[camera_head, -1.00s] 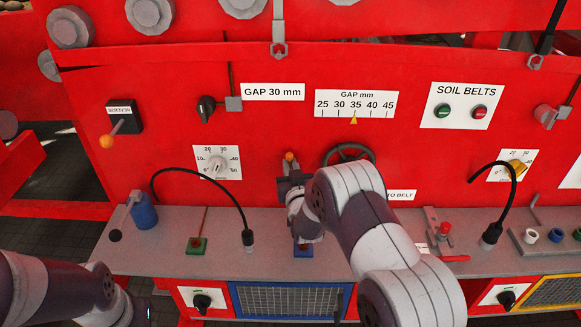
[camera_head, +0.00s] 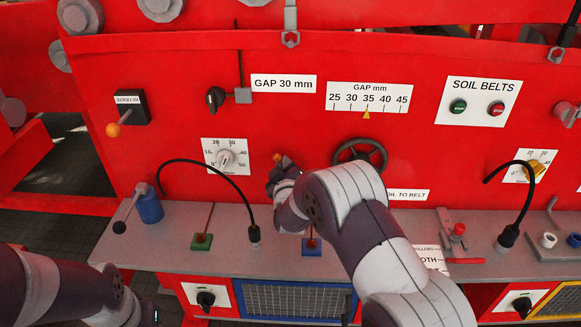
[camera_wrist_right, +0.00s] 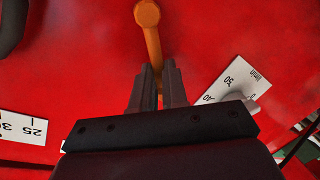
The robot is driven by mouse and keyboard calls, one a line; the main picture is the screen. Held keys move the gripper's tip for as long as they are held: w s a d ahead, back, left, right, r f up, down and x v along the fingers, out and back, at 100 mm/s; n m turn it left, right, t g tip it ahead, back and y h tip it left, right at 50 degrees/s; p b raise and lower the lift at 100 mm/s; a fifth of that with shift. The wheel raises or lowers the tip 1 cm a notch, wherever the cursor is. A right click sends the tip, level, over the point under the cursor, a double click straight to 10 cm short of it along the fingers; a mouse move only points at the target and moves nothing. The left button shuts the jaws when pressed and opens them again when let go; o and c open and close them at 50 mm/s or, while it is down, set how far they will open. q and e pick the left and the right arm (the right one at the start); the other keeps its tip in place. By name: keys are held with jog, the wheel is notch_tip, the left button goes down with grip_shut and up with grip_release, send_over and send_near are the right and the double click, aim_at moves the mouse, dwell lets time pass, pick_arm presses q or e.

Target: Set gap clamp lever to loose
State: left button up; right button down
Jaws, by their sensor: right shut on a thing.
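The clamp lever, an orange rod with a round knob (camera_head: 277,157), stands out from the red panel left of the black handwheel (camera_head: 360,153). In the right wrist view the lever (camera_wrist_right: 151,35) runs down between the fingertips. My right gripper (camera_head: 280,172) is shut on the lever below its knob, and it also shows in the wrist view (camera_wrist_right: 158,88). The lever's pivot and any loose or tight marks are hidden.
A white dial (camera_head: 226,157) sits just left of the lever. Another lever with an orange knob (camera_head: 113,130) is further left. A GAP mm scale (camera_head: 367,98) is above the handwheel.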

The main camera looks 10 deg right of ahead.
jog(key=shift+w+a+f+n+g+h+p, duration=0.15)
jog(key=shift+a+f+n+h+p, duration=0.35)
jog(key=shift+n, duration=0.8)
jog(key=shift+w+a+f+n+g+h+p, duration=0.1)
jog(key=shift+w+a+f+n+h+p, duration=0.2)
jog(key=shift+f+n, duration=0.7)
jog(key=shift+a+f+n+g+h+p, duration=0.25)
jog(key=shift+a+n, duration=0.2)
jog(key=shift+n, duration=1.15)
jog(key=shift+f, duration=0.2)
jog(key=c, duration=1.1)
grip_release()
jog(key=shift+s, duration=0.1)
jog(key=shift+c, duration=0.2)
jog(key=b+v, duration=0.3)
jog(key=v, duration=0.9)
jog(key=shift+s+a, duration=0.25)
jog(key=shift+a, duration=0.1)
